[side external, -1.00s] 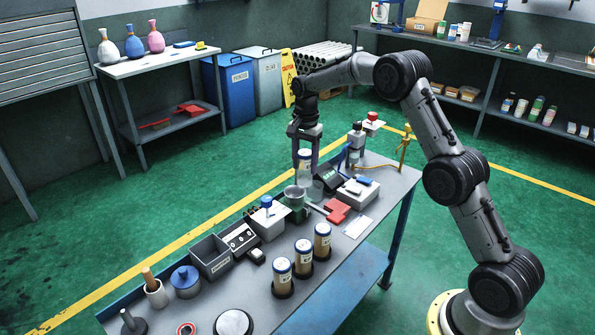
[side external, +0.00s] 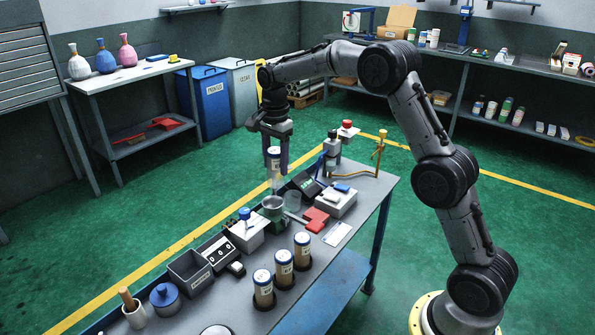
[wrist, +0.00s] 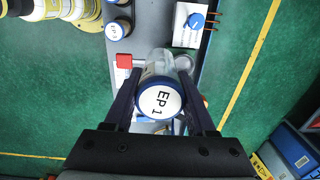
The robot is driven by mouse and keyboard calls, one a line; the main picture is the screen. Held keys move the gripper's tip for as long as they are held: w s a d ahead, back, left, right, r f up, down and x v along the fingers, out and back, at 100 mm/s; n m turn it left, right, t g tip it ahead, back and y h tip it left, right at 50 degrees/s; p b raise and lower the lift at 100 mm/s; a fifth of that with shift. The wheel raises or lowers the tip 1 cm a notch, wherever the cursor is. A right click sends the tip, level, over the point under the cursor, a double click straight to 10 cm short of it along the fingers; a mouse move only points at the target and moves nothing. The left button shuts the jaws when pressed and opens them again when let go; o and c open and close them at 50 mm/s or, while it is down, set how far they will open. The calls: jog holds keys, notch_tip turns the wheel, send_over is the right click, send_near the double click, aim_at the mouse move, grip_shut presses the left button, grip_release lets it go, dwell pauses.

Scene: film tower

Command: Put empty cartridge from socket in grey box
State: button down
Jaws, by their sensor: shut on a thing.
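My gripper (side external: 276,163) is shut on a cartridge (side external: 274,155) with a blue-rimmed white lid and a clear body. In the wrist view, my gripper (wrist: 162,105) has its fingers on both sides of the cartridge (wrist: 160,100), whose lid reads "EP 1". The cartridge hangs upright above the bench, above a metallic cup on a green base (side external: 273,207); I cannot tell if that is the socket. The open grey box (side external: 190,273), with a label on its front, stands on the bench lower left of my gripper. Its inside is partly hidden.
Three brown-filled cartridges (side external: 284,268) stand in black bases at the bench's front edge. A white device with a blue knob (side external: 246,232) and a switch box (side external: 216,252) stand between the cup and the grey box.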

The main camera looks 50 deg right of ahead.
jog(key=w+a+f, duration=0.3)
jog(key=w+a, duration=0.6)
jog(key=a, duration=0.4)
jog(key=a+f+n, duration=0.2)
jog(key=a+f, duration=0.8)
jog(key=a, duration=0.2)
jog(key=shift+a, duration=0.35)
jog(key=shift+w+f, duration=0.1)
jog(key=shift+f, duration=4.15)
jog(key=shift+c, duration=0.7)
grip_release()
